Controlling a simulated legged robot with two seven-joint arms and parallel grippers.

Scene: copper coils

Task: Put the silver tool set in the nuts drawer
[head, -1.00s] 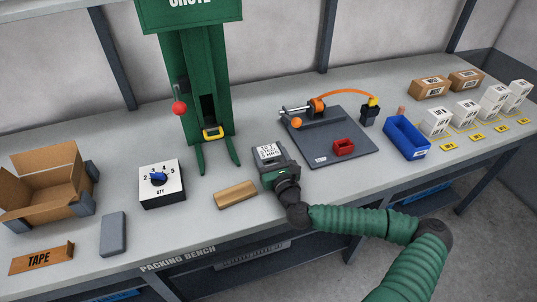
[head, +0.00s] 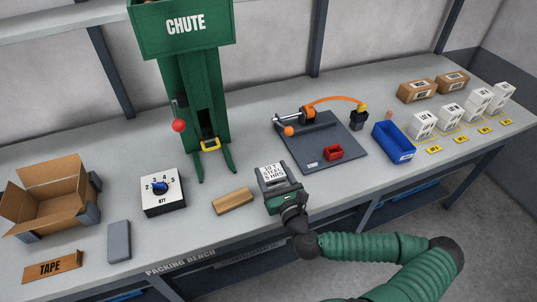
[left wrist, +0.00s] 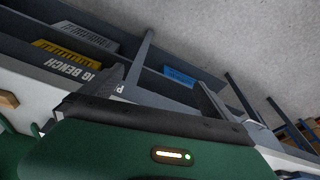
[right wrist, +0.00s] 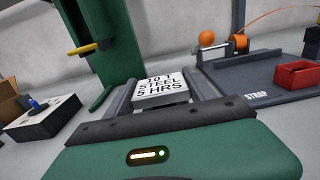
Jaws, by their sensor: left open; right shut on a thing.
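My right gripper (head: 283,190) is shut on a small grey block-like item with a white label (head: 271,172), over the front part of the bench. In the right wrist view this labelled item (right wrist: 160,90) sits between the two fingers; its label reads roughly "10 T STEEL 5 HRS". I cannot tell whether it touches the bench top. My left gripper (left wrist: 165,88) is open and empty in the left wrist view, facing the bench's underside; it is outside the head view. I see nothing clearly marked as a silver tool set or nuts drawer.
The packing bench (head: 180,245) holds a green chute (head: 185,60), a dial box (head: 162,190), a wooden block (head: 232,201), a dark strap board (head: 300,155), a blue bin (head: 393,142) and an open carton (head: 45,205). Yellow (left wrist: 70,60) and blue (left wrist: 180,75) labelled fronts show under the bench.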

